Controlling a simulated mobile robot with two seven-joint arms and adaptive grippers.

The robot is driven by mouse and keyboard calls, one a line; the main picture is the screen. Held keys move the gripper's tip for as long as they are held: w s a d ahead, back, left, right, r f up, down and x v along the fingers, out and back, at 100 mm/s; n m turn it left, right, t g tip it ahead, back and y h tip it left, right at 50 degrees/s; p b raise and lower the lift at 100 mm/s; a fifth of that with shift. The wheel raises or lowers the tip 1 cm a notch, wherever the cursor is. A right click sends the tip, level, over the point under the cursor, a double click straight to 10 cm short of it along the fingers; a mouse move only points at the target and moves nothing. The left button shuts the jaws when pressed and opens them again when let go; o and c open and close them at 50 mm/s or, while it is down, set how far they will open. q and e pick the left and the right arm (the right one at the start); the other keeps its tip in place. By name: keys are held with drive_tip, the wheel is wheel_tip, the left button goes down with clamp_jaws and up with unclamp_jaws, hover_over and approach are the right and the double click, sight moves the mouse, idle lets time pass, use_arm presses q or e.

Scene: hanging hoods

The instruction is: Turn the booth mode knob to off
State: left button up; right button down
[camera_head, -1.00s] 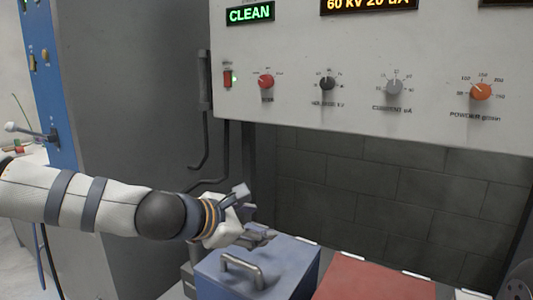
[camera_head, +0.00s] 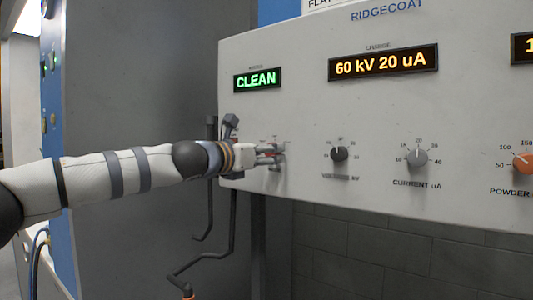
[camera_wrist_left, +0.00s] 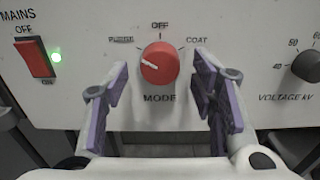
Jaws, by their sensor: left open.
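The red mode knob (camera_wrist_left: 159,64) is on the white control panel (camera_head: 300,110). In the left wrist view it sits above the word MODE, with OFF above it, COAT to its right and a blurred label to its left. Its white pointer line aims to the upper left, towards that left label. My left gripper (camera_wrist_left: 160,95) is open, with one finger on each side of the knob and apart from it. The green display (camera_head: 257,80) reads CLEAN. My right gripper is not in view.
A red mains switch (camera_wrist_left: 34,58) with a lit green lamp (camera_wrist_left: 56,57) is left of the knob. The black voltage knob (camera_head: 339,154), grey current knob (camera_head: 417,158) and orange powder knob (camera_head: 523,162) are to the right. The amber display (camera_head: 383,63) reads 60 kV 20 uA.

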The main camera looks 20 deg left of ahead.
use_arm(q)
drive_tip(key=shift+w+d, duration=0.15)
drive_tip(key=shift+w, duration=0.1)
drive_tip(key=c, duration=1.1)
drive_tip(key=shift+c, duration=0.2)
drive_tip(key=shift+m, duration=0.3)
drive_tip(key=m, duration=1.1)
